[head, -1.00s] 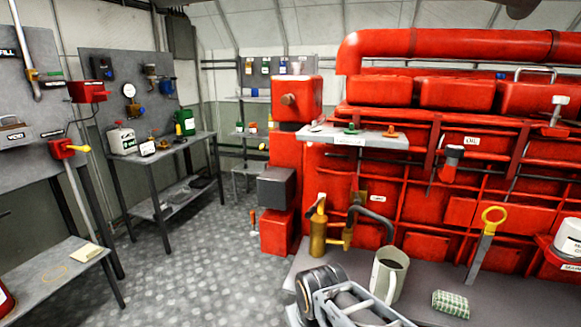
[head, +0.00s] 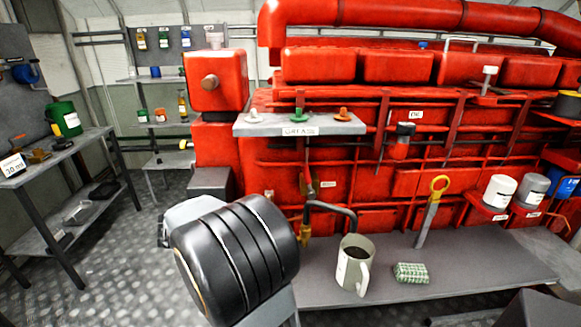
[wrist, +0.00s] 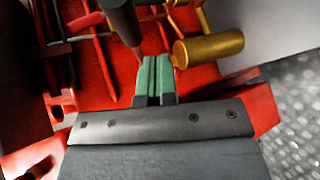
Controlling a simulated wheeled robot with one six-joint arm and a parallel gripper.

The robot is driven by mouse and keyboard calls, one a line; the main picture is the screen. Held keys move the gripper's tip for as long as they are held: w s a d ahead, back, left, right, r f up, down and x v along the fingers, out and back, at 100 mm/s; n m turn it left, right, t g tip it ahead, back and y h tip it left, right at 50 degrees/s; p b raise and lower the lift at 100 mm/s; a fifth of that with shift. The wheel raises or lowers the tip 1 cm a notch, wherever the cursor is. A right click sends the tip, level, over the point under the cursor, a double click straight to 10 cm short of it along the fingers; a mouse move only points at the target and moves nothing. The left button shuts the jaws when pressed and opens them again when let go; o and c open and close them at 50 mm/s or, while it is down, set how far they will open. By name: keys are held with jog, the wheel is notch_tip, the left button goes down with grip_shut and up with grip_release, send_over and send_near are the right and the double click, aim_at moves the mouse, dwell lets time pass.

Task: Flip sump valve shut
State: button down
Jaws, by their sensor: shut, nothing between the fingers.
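A brass fitting (head: 305,222) stands low on the front of the red engine in the head view, partly hidden by my arm. I take it for the sump valve, but its label is too small to read. A dark curved pipe (head: 335,208) runs beside it. In the wrist view a brass cylinder (wrist: 208,47) lies just up and right of my fingertips, and a dark rod or pipe (wrist: 122,18) comes down at upper left. My gripper (wrist: 154,62) is shut and empty, its green fingers together. Whether it touches the brass is unclear. The lever's position cannot be told.
A grey bench (head: 480,262) in front of the engine carries a mug (head: 352,268), a green checked cloth (head: 411,273) and a yellow-ringed dipstick (head: 432,210) standing against the engine. A grease shelf (head: 255,126) juts out above. Free floor (head: 125,250) lies left.

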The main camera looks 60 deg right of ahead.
aim_at(307, 177)
jog(key=w+d+r+g+h, duration=0.2)
jog(key=w+d+r+h, duration=0.3)
jog(key=d+h, duration=0.3)
jog(key=s+d+r+y+p, duration=0.1)
jog(key=s+d+r, duration=0.2)
jog(key=s+d, duration=0.4)
jog(key=shift+d, duration=2)
jog(key=shift+r, duration=0.15)
